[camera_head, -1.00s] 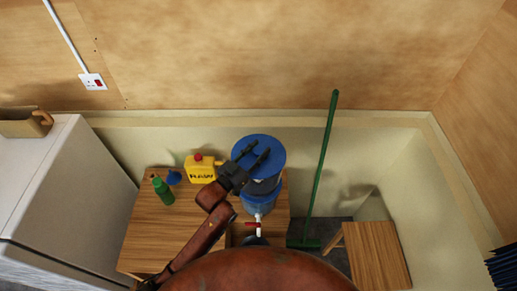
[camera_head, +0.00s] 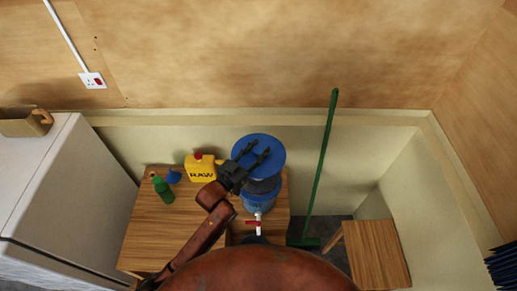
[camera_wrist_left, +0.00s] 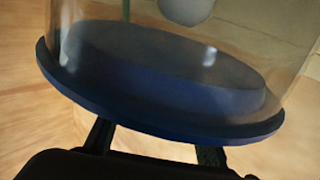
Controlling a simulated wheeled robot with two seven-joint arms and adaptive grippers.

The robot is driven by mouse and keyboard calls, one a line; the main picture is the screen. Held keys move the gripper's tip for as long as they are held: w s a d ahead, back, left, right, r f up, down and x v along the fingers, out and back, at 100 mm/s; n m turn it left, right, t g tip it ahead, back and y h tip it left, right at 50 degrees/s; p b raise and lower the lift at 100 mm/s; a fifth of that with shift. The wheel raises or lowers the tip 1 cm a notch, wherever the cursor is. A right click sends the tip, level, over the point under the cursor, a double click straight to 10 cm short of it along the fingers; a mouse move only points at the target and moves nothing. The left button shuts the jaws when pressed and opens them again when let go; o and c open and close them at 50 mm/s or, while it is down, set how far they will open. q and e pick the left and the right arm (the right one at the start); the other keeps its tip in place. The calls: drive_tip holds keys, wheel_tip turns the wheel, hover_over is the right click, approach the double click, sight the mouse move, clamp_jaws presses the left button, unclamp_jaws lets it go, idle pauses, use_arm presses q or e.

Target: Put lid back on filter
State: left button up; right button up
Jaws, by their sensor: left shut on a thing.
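The blue round lid (camera_head: 265,142) is at the top of the water filter (camera_head: 262,200) in the head view, covering its opening from above. My left gripper (camera_head: 258,154) is over the lid, its two dark fingers lying across it, shut on the lid. In the left wrist view the lid (camera_wrist_left: 160,75) shows as a dark blue disc with a rim against the clear wall of the filter (camera_wrist_left: 285,40). I cannot tell whether it is fully seated. The gripper's fingers (camera_wrist_left: 155,140) show below the rim. My right gripper is not in view.
The filter stands on a wooden table (camera_head: 150,235) with a white tap (camera_head: 258,216). A green broom (camera_head: 322,165) leans at the right, near a wooden stool (camera_head: 375,250).

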use_arm(q)
drive_tip(key=shift+f, duration=0.1)
drive_tip(key=o, duration=1.2)
drive_tip(key=shift+o, duration=0.6)
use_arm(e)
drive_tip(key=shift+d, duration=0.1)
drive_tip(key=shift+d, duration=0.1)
use_arm(q)
drive_tip(key=v, duration=1.2)
drive_tip(key=shift+s, duration=0.1)
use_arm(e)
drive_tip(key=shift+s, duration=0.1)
